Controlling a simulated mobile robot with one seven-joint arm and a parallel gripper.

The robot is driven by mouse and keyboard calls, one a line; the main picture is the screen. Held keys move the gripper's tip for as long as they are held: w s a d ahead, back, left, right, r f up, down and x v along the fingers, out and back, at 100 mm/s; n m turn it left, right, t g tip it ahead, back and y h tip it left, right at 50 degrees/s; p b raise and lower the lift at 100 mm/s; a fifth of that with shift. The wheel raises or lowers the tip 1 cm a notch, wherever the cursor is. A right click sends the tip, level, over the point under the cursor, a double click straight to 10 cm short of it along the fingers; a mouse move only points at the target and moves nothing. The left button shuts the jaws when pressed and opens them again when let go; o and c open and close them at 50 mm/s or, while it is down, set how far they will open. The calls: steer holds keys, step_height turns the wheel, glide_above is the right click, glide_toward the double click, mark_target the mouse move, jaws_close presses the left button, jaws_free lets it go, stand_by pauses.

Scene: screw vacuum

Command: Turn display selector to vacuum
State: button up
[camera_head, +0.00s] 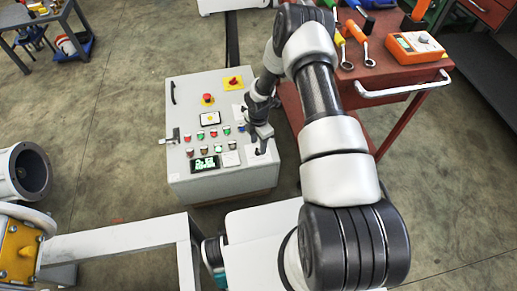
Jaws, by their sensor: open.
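The light grey control box (184,119) stands on the floor left of my arm, with its panel facing up. A small display (205,163) with pale characters is near the panel's front edge. A dark selector knob (257,153) sits on a white plate to the right of the display. My gripper (259,145) points down over this right side of the panel, at or just above the knob. It is small and partly dark in this view. I cannot tell whether its fingers touch the knob or stand around it.
A white frame (120,238) is at lower left.

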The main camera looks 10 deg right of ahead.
mark_target(258, 149)
steer(key=shift+f, duration=1.6)
steer(key=c, duration=1.1)
steer(key=shift+o, duration=0.2)
steer(key=shift+n+b, duration=0.3)
steer(key=shift+b, duration=0.25)
steer(key=n+b, duration=0.2)
steer(key=shift+f+n, duration=0.15)
steer(key=shift+n, duration=0.15)
steer(key=shift+w+n+b, duration=0.1)
steer(key=shift+n+b, duration=0.8)
steer(key=shift+n, duration=1.4)
steer(key=shift+r, duration=0.2)
